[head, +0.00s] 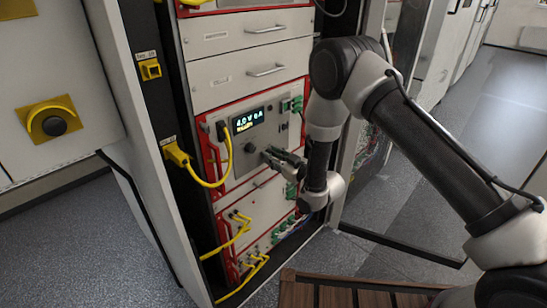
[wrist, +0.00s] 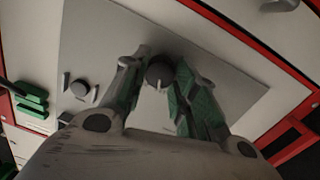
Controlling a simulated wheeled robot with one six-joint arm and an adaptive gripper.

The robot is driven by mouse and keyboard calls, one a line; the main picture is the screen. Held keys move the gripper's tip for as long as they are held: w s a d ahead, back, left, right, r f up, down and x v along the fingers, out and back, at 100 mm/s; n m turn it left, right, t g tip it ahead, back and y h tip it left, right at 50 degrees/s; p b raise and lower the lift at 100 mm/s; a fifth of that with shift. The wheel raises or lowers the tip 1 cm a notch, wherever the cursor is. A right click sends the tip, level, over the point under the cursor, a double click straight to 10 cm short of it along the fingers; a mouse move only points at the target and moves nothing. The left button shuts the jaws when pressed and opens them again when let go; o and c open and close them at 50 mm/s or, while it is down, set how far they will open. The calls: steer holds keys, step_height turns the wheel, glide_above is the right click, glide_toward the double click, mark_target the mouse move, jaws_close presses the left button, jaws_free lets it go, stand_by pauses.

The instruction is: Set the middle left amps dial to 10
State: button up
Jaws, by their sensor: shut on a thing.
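The grey instrument panel (head: 240,171) has a lit display (head: 248,118) that appears to read 4.0 V 0 A, with a smaller yellow line below. In the wrist view my gripper (wrist: 160,76) is shut on a round dark dial (wrist: 160,72), which has a pale mark on its face. Its fingers sit on both sides of the dial. In the head view my gripper (head: 268,155) reaches the panel from the right, below the display. A dark knob (head: 250,147) shows just left of the fingertips; I cannot tell whether it is the held dial. The dial's scale is not readable.
A smaller knob (wrist: 80,89) stands left of the held dial in the wrist view. Green connectors (wrist: 32,98) are farther left. A yellow cable (head: 227,165) loops at the panel's left side. Drawers (head: 248,75) are above; more yellow cables (head: 240,232) are below.

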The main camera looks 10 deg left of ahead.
stand_by(0.4)
steer(key=o, duration=1)
steer(key=shift+o, duration=0.2)
steer(key=v, duration=1.2)
